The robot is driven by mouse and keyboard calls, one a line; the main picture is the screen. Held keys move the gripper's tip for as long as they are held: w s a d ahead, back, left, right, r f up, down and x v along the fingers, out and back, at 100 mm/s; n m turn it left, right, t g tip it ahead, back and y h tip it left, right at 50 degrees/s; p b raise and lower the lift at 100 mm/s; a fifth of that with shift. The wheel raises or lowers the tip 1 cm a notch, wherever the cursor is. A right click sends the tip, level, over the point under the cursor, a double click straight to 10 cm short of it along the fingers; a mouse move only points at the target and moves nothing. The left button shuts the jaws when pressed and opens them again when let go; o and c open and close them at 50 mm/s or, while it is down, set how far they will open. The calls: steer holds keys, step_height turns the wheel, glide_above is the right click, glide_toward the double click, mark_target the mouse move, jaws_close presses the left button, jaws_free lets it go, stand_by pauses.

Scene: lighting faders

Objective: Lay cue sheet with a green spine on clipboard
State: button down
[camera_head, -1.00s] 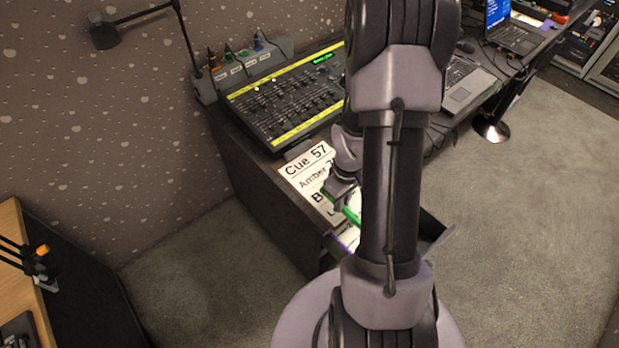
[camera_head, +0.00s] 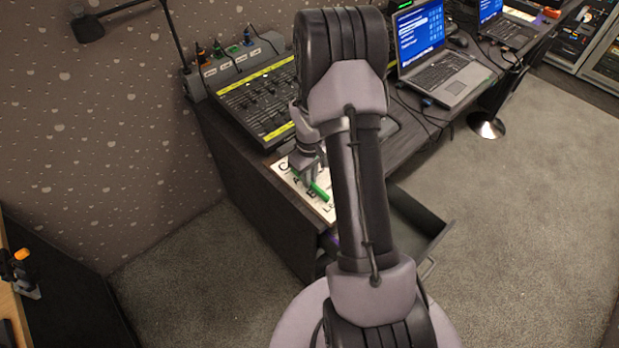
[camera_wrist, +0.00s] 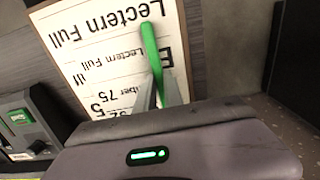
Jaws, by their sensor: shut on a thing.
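My gripper (camera_head: 309,176) is shut on the green spine (camera_head: 318,191) of the cue sheet, above the near end of the desk. In the wrist view, the fingertips (camera_wrist: 159,94) pinch one end of the spine (camera_wrist: 151,48). Beneath lies a white printed page (camera_wrist: 100,45), upside down there, with lines reading "Lectern Full". Brown edging, seemingly the clipboard (camera_wrist: 49,50), borders this page. The spine lies across the page in both views. I cannot tell whether it touches it, or which print belongs to the held sheet. My arm hides part of the desk in the head view.
The fader console (camera_head: 255,103) stands just behind the page. An open drawer (camera_head: 415,222) juts out below the desk on the right. A laptop (camera_head: 440,75) with cables is farther along the desk. A lamp (camera_head: 88,28) overhangs at the left.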

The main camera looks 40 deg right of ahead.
steer(key=c, duration=1.5)
jaws_free()
steer(key=shift+o, duration=0.2)
steer(key=a+r+m+t+p, duration=0.1)
steer(key=a+r+p, duration=0.25)
steer(key=r, duration=0.85)
steer(key=a+r+t+p, duration=0.15)
steer(key=a+r, duration=0.25)
steer(key=r, duration=0.8)
steer(key=s+a+r+m+t+y, duration=0.1)
steer(key=s+a+r+m, duration=0.1)
steer(key=s+a+r, duration=0.4)
steer(key=s+a+r+m+t+y, duration=0.1)
steer(key=s+a+r, duration=0.5)
steer(key=s+a, duration=0.6)
steer(key=shift+r+m+t, duration=0.3)
steer(key=shift+m+t, duration=0.3)
steer(key=shift+t, duration=0.05)
